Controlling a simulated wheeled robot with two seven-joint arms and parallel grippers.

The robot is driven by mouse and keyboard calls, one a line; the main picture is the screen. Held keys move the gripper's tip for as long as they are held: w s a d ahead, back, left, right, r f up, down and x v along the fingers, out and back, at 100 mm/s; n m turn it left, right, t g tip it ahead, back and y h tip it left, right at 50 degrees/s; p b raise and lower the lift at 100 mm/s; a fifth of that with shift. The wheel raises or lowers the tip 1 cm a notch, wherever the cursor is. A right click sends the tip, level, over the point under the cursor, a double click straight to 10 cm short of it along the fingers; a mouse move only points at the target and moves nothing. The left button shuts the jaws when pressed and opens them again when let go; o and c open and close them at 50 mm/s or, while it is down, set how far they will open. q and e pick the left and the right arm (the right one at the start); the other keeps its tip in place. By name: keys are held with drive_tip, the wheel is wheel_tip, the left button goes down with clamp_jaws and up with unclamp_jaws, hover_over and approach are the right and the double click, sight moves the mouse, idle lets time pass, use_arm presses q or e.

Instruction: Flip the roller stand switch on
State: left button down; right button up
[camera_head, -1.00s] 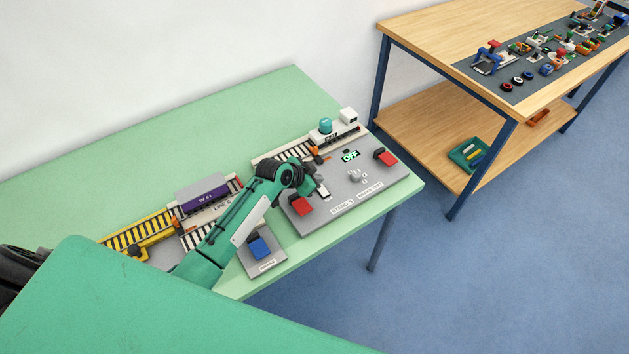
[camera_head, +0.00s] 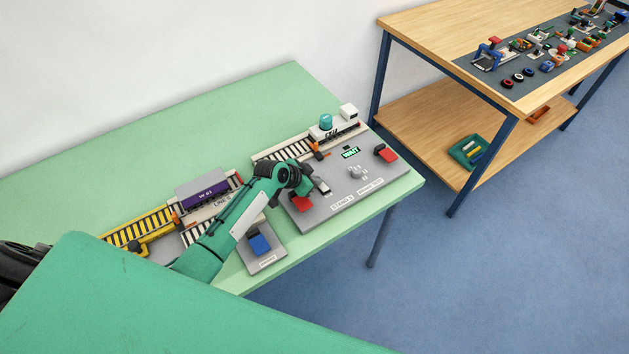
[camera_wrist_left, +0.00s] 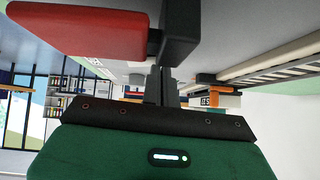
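The roller stand (camera_head: 335,205) is a grey board with a white label at its front edge. Its small display (camera_head: 350,153) reads WAIT in green. A red switch paddle (camera_head: 302,204) is at its left, partly hidden by my left gripper (camera_head: 322,189); another red paddle (camera_head: 386,153) is at its right. My left gripper is low over the board beside the left paddle. In the left wrist view, a red paddle (camera_wrist_left: 75,30) with a dark block is close ahead of the dark fingers (camera_wrist_left: 161,88), which are together and look empty. Contact cannot be told. My right gripper is out of view.
A white locomotive (camera_head: 335,125) with a teal dome stands on the track behind. A purple wagon (camera_head: 203,192), a yellow track piece (camera_head: 137,229) and a blue switch (camera_head: 259,243) on a grey plate are to the left. A wooden table (camera_head: 440,40) stands at the right.

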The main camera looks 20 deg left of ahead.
use_arm(q)
drive_tip(key=shift+s+d, duration=0.1)
drive_tip(key=shift+d, duration=0.05)
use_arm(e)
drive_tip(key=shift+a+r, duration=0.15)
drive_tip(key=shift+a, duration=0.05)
use_arm(q)
drive_tip(key=shift+s+d+r+p, duration=0.2)
drive_tip(key=shift+s+d+p, duration=0.3)
drive_tip(key=shift+p, duration=0.2)
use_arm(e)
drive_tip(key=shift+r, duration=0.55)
use_arm(q)
drive_tip(key=shift+w, duration=0.15)
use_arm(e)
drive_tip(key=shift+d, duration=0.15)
